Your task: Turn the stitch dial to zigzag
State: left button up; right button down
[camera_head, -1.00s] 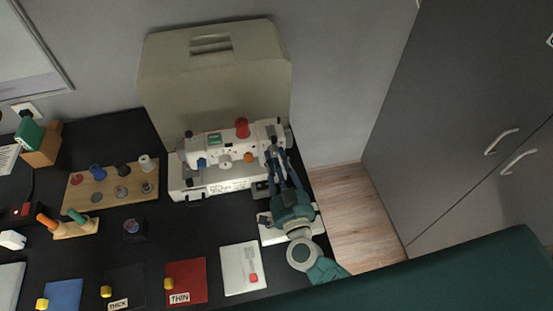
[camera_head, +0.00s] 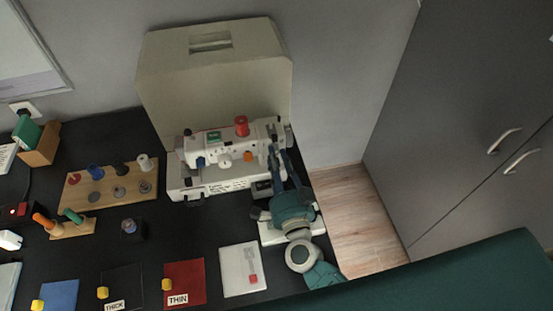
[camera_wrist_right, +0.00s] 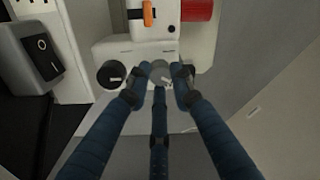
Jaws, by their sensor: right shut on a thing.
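The white sewing machine (camera_head: 212,186) stands on the black table in front of its beige cover. My right gripper (camera_head: 272,150) is at the machine's right end. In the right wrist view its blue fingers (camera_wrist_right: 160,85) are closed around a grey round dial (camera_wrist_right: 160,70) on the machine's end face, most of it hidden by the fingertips. I cannot read the dial's setting. A black knob with a white pointer (camera_wrist_right: 111,75) sits left of it, apart from the fingers. My left gripper is not in view.
The beige cover (camera_head: 215,75) stands close behind the machine. A red spool (camera_head: 241,126) stands on top of the machine. A wooden rack (camera_head: 105,200) with several spools is at the left. Fabric cards, including a red one (camera_head: 184,278), lie along the front.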

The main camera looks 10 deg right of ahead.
jog(key=shift+r, duration=0.1)
dwell(0.4)
jog(key=c, duration=1.5)
grip_release()
jog(key=shift+d, duration=0.1)
jog(key=shift+s, duration=0.1)
jog(key=s, duration=1.2)
jog(key=shift+f, duration=0.2)
